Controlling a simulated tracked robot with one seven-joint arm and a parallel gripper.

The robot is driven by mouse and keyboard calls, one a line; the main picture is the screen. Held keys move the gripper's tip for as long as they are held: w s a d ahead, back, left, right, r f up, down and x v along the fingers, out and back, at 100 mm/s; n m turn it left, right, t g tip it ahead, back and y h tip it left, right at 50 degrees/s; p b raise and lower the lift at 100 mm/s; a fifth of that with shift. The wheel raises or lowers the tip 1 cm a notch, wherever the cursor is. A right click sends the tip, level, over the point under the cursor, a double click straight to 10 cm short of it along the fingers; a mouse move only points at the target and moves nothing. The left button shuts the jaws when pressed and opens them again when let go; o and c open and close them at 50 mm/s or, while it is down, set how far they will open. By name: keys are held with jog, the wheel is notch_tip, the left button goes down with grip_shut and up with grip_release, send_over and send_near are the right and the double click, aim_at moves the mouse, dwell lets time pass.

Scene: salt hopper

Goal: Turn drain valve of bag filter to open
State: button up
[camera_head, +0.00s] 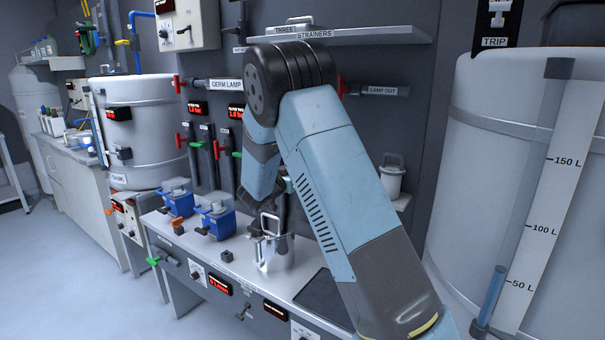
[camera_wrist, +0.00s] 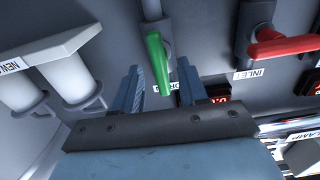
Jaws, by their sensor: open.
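In the wrist view a green lever handle (camera_wrist: 157,50) hangs from a grey pipe stub, pointing down in the picture. A label below it is partly hidden; only a few letters show, so I cannot read it fully. My gripper (camera_wrist: 159,68) is open, one finger on each side of the handle's lower end in the picture. A gap shows on both sides, and I cannot tell how far the handle lies between the fingers in depth. In the head view my arm blocks much of the wall, and the fingertips cannot be made out.
In the wrist view a red handle (camera_wrist: 284,46) labelled INLET is at right, and a shelf with white cylinders (camera_wrist: 72,78) at left. A red display is partly hidden behind the right finger. In the head view a bench holds blue pumps (camera_head: 215,218) and a metal vessel (camera_head: 274,250).

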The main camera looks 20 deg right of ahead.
jog(key=v, duration=1)
notch_tip(320, 180, up, 10)
jog(key=s+n+t+y, duration=0.1)
jog(key=n+t+y, duration=0.2)
jog(key=y, duration=0.6)
jog(key=s+r+n+g+y, duration=0.1)
jog(key=s+r+n+y, duration=0.4)
jog(key=s, duration=0.4)
jog(key=s+d+f+g, duration=0.1)
jog(key=s+d+g, duration=0.1)
jog(key=s, duration=0.9)
jog(key=s+d+f+n+g, duration=0.1)
jog(key=s+d+f+g, duration=0.1)
jog(key=s, duration=0.9)
jog(key=s+d+f+n+g, duration=0.1)
jog(key=s+d+g, duration=0.3)
jog(key=s, duration=0.7)
jog(key=shift+f, duration=0.35)
